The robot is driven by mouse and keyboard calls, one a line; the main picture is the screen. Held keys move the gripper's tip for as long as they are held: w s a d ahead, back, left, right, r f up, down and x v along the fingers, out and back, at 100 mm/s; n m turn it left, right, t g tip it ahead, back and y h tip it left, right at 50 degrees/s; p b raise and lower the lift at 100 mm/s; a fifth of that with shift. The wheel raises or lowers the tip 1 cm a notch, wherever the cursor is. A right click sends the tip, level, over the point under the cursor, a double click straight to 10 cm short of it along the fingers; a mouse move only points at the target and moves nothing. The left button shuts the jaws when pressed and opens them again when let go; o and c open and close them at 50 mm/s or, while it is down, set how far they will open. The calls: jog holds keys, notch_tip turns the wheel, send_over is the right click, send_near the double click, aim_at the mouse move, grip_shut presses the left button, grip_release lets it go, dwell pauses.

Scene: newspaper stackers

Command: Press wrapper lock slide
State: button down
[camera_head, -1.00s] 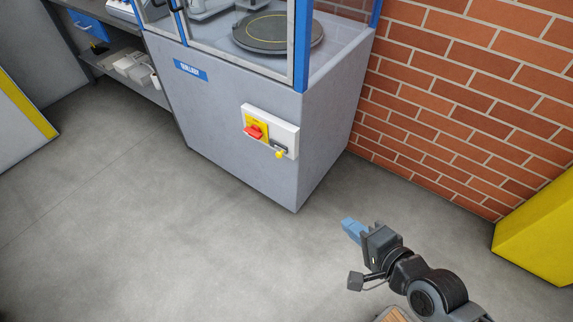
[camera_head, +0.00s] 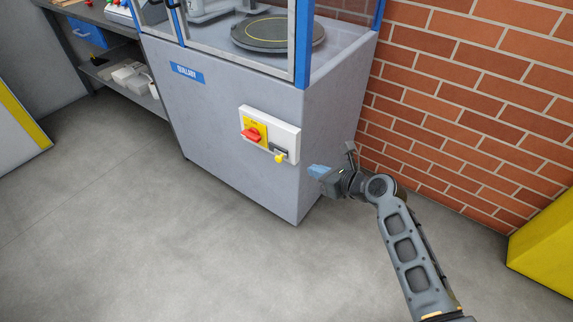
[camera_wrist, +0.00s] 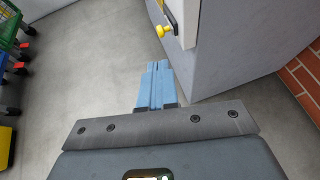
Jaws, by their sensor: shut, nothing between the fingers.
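The wrapper machine (camera_head: 225,135) is a grey cabinet with a glazed top and a round turntable. A white control box (camera_head: 284,132) on its front carries a red rotary handle (camera_head: 251,134) on a yellow plate. To the right of the handle is a dark lock slide with a yellow knob (camera_head: 280,157). The yellow knob also shows at the top of the wrist view (camera_wrist: 164,30). My gripper (camera_head: 316,172), with blue fingers, is shut and empty, to the right of the knob and apart from it. In the wrist view my gripper (camera_wrist: 157,68) points toward the cabinet, below the knob.
A brick wall (camera_head: 470,100) stands right of the cabinet, and a yellow block (camera_head: 543,243) is at the right edge. A workbench with a lower shelf (camera_head: 125,78) is at the back left. The grey floor (camera_head: 150,240) in front is clear.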

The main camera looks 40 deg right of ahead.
aim_at(280, 160)
jog(key=shift+w+f, duration=0.1)
jog(key=b+x, duration=0.4)
jog(key=x, duration=0.9)
jog(key=shift+a+f, duration=0.1)
jog(key=shift+a, duration=0.05)
jog(key=shift+w+f, duration=0.1)
jog(key=shift+w, duration=0.2)
jog(key=shift+w+a, duration=0.2)
jog(key=shift+w, duration=0.45)
jog(key=shift+w+a, duration=0.2)
jog(key=shift+w, duration=0.45)
jog(key=shift+w+a, duration=0.25)
jog(key=shift+w, duration=0.35)
